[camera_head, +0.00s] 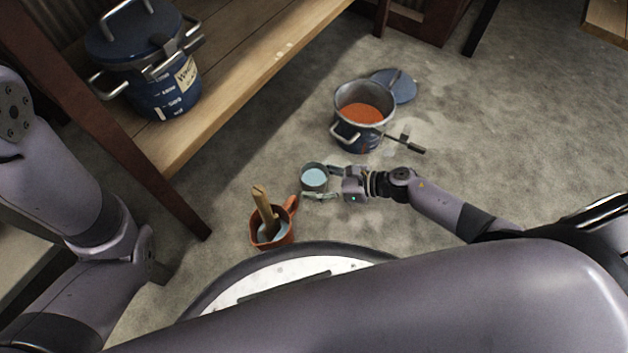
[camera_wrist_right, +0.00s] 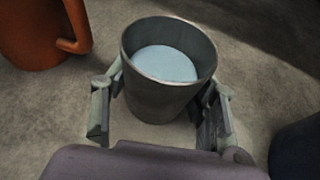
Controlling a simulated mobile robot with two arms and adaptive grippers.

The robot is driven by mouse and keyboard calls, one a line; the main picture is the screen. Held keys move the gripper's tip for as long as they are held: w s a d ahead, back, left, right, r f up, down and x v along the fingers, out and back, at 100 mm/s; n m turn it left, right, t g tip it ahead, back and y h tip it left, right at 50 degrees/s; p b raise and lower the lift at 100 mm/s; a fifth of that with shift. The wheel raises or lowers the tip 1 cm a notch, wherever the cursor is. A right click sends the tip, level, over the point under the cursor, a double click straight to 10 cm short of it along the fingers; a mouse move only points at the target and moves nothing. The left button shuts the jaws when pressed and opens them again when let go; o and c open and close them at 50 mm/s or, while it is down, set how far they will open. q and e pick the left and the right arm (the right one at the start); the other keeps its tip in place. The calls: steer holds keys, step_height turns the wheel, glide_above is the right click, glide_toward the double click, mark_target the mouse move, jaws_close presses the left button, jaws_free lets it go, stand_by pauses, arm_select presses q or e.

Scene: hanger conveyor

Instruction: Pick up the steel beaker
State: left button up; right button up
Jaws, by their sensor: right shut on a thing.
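The steel beaker (camera_head: 314,179) is a grey metal cup with pale bluish content, upright near the middle of the head view. It also shows in the right wrist view (camera_wrist_right: 166,92), upright between the fingers. My right gripper (camera_head: 321,182) reaches it from the right with one finger on each side and is shut on it. The gripper also shows in the wrist view (camera_wrist_right: 160,112). Whether the beaker's base touches the floor cannot be told. My left arm shows at the left of the head view, but its gripper is not clearly seen.
An orange jug (camera_head: 275,238) with a wooden-handled tool stands left of the beaker. A pot (camera_head: 352,136) with orange-red content stands behind, beside a blue lid (camera_head: 395,86). A blue lidded pot (camera_head: 160,88) stands on the wooden shelf (camera_head: 262,68). Floor at right is clear.

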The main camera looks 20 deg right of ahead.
steer(key=c, duration=0.5)
steer(key=shift+r, duration=0.1)
steer(key=shift+c, duration=0.2)
